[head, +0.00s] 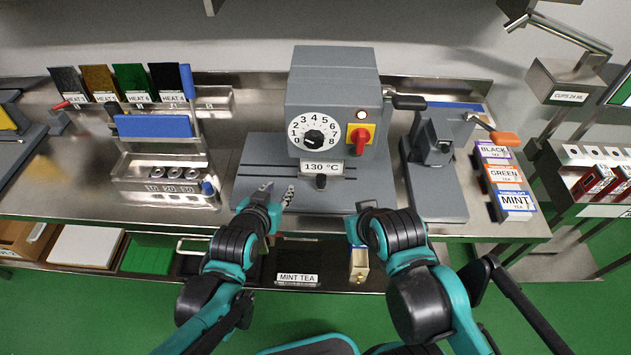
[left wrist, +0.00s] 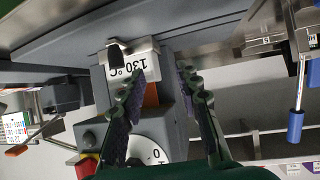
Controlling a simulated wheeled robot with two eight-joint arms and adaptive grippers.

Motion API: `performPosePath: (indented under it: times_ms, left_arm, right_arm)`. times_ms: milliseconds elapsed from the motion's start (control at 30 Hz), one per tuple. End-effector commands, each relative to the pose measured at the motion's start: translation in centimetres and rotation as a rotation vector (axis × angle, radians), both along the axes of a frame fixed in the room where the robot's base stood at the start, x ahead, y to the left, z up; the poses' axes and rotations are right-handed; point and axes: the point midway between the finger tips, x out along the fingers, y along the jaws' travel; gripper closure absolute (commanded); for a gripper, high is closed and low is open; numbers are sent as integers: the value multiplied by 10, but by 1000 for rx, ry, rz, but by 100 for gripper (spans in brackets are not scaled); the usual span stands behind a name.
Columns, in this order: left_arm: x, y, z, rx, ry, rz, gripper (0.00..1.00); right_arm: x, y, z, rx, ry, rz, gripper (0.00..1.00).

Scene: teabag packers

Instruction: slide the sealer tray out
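The grey sealer (head: 332,90) stands on the steel counter, with a white dial and a red switch. The front of its tray (head: 322,168) bears a "130 °C" label and a dark knob (head: 320,182). The tray front also shows in the left wrist view (left wrist: 149,62), with its knob (left wrist: 117,52). My left gripper (head: 277,191) is just left of and in front of the knob, its fingers apart and empty. In the left wrist view my left fingers (left wrist: 160,84) are spread, with the knob outside them. My right gripper (head: 362,208) is at the counter's front edge; its fingers are not clear.
A hand press (head: 434,150) stands right of the sealer, beside tea boxes (head: 505,180). A steel rack (head: 165,180) with a blue plate stands to the left. A "MINT TEA" bin (head: 297,279) is below the counter.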

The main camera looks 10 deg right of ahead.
Motion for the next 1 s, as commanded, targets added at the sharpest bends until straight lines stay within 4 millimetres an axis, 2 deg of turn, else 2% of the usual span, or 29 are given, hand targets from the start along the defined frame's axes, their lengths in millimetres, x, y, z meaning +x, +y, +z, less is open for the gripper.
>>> performPosePath:
  times_ms: [33,100,233,367,700,1000]
  left_arm:
    - [1,-23,-8,-15,-30,-42,67]
    - [1,-46,-14,-34,-68,-82,67]
    - [-3,-72,-20,-57,-111,-129,67]
    - [0,-84,-25,-66,-124,-144,67]
    - [41,-111,-46,-68,-124,-143,67]
    - [55,-120,-51,-67,-124,-142,67]
  right_arm:
    - [0,0,-5,0,0,0,100]
    - [0,0,-7,0,0,0,100]
    - [0,0,-10,0,0,0,100]
    - [0,0,-13,0,0,0,100]
    - [0,0,-31,0,0,0,100]
    - [0,0,-35,0,0,0,100]
